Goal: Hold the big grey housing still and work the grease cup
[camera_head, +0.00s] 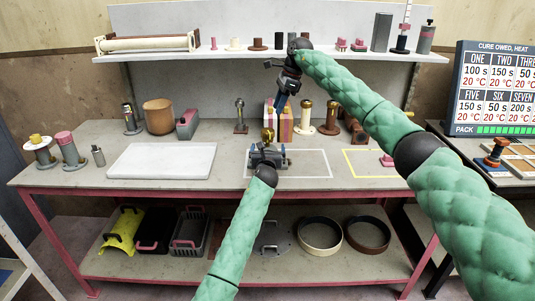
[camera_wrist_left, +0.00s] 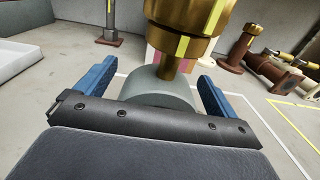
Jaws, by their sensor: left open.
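The grey housing (camera_wrist_left: 160,88) is a rounded grey body in the left wrist view. The brass grease cup (camera_wrist_left: 185,25) stands upright on top of it, with a yellow stripe on its side; in the head view the cup (camera_head: 267,135) shows just above my left gripper. My left gripper (camera_head: 267,156) is open, with its blue fingers (camera_wrist_left: 212,98) on either side of the housing; contact cannot be made out. It hides much of the housing in the head view. My right gripper (camera_head: 282,102) is raised above the back of the bench, apart from the cup; its jaw state is unclear.
A white slab (camera_head: 162,161) lies left of the housing. Brown flanged pipes (camera_head: 330,118) and a pink-and-cream block (camera_head: 280,122) stand behind it. A yellow outlined area (camera_head: 372,163) is to the right. A shelf (camera_head: 230,50) with several parts runs above the bench.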

